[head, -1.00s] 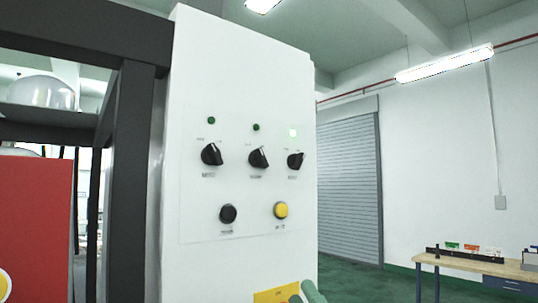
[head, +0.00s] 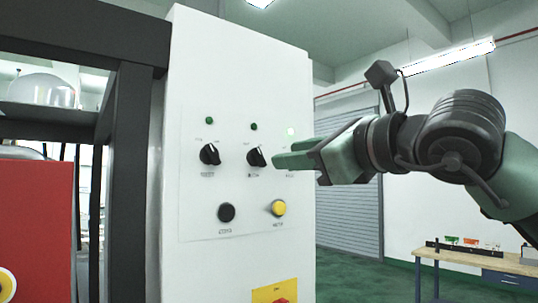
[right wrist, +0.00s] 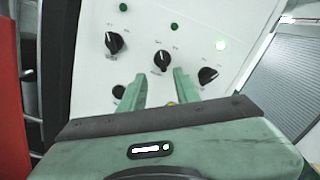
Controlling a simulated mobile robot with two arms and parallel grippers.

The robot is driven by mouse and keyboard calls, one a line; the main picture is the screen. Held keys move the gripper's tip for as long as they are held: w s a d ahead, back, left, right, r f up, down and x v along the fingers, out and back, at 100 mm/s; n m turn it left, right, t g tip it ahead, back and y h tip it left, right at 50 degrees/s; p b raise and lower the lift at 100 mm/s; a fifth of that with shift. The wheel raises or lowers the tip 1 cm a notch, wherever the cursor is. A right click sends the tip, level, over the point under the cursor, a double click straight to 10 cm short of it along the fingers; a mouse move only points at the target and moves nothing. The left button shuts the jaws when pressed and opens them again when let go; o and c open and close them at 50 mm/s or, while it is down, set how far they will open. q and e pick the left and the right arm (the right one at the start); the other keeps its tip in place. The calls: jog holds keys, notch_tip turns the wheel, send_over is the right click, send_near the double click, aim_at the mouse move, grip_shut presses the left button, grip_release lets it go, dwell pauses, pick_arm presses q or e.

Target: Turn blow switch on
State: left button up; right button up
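A white control panel (head: 240,90) stands in front of me with three black rotary knobs in a row. The left knob (head: 210,154), middle knob (head: 256,157) and right knob (right wrist: 207,76) have labels too small to read surely. The lamps above the left (head: 209,120) and middle (head: 254,127) knobs are dark green; the right lamp (right wrist: 221,44) glows. My right gripper (head: 275,160) points at the panel beside the middle knob and hides the right knob in the head view. In the right wrist view its fingers (right wrist: 160,82) are apart and empty, with the middle knob just beyond them. My left gripper is out of view.
Below the knobs are a black button (head: 226,212) and a yellow button (head: 278,208). A yellow plate with a red part (head: 275,291) sits lower. A dark frame post (head: 128,180) and a red box (head: 35,215) stand left. A workbench (head: 460,265) is far right.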

aim_at(262, 158)
jog(key=p+x, duration=0.4)
jog(key=x, duration=0.3)
jog(key=shift+w+a+r, duration=0.1)
jog(key=shift+w+r, duration=0.05)
jog(key=shift+w, duration=0.3)
grip_shut()
